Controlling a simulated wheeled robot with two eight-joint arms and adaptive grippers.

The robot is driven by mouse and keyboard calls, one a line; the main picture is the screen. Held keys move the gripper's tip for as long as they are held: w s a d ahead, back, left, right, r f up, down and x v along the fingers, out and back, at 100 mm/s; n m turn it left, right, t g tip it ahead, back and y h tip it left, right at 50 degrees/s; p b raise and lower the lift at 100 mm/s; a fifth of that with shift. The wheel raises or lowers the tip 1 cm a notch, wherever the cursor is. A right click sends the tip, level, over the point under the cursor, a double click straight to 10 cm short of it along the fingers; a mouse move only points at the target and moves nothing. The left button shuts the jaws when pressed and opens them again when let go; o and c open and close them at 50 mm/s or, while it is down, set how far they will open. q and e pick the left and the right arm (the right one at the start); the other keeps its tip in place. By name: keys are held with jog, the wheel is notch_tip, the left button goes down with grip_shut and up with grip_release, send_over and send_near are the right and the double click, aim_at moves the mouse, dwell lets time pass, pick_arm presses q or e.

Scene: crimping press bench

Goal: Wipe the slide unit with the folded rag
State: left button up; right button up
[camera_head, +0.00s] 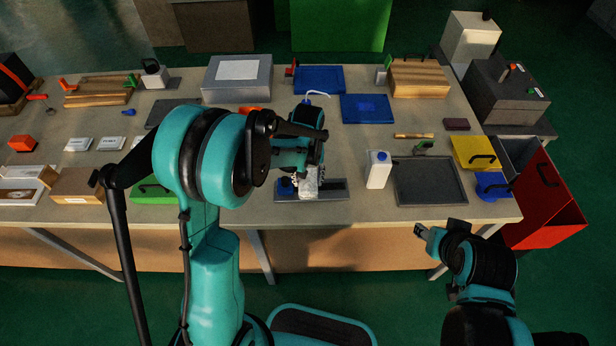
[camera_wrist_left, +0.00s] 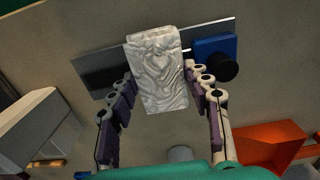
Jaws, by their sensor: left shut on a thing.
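The slide unit is a long grey plate (camera_head: 335,187) with a blue block and a dark knob at one end. It lies near the front edge of the bench, and its plate (camera_wrist_left: 100,69) also shows in the left wrist view. The folded rag (camera_wrist_left: 158,72) is white and wrinkled and lies across the plate beside the blue block (camera_wrist_left: 214,46). My left gripper (camera_wrist_left: 165,95) is shut on the rag, a finger at each side. In the head view the rag (camera_head: 309,187) is partly hidden by my left gripper (camera_head: 308,175). Whether rag and plate touch is unclear. My right gripper (camera_head: 423,232) is off the bench front, its jaw gap unclear.
A white bottle (camera_head: 378,170) and a dark tray (camera_head: 431,181) stand right of the slide unit. A green bin (camera_head: 153,190) is to its left. Blue panels (camera_head: 366,108) and a grey case (camera_head: 237,78) lie behind. A red bin (camera_head: 548,200) stands off the right end.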

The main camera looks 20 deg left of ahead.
pick_arm(q)
jog(key=shift+f+b, duration=0.5)
jog(key=shift+f, duration=0.15)
dwell(0.4)
jog(key=o, duration=0.7)
jog(key=shift+o, duration=0.2)
jog(key=shift+r+p, duration=0.3)
jog(key=shift+r, duration=0.1)
jog(key=shift+c, duration=0.3)
jog(key=c, duration=0.9)
jog(key=shift+o, duration=0.2)
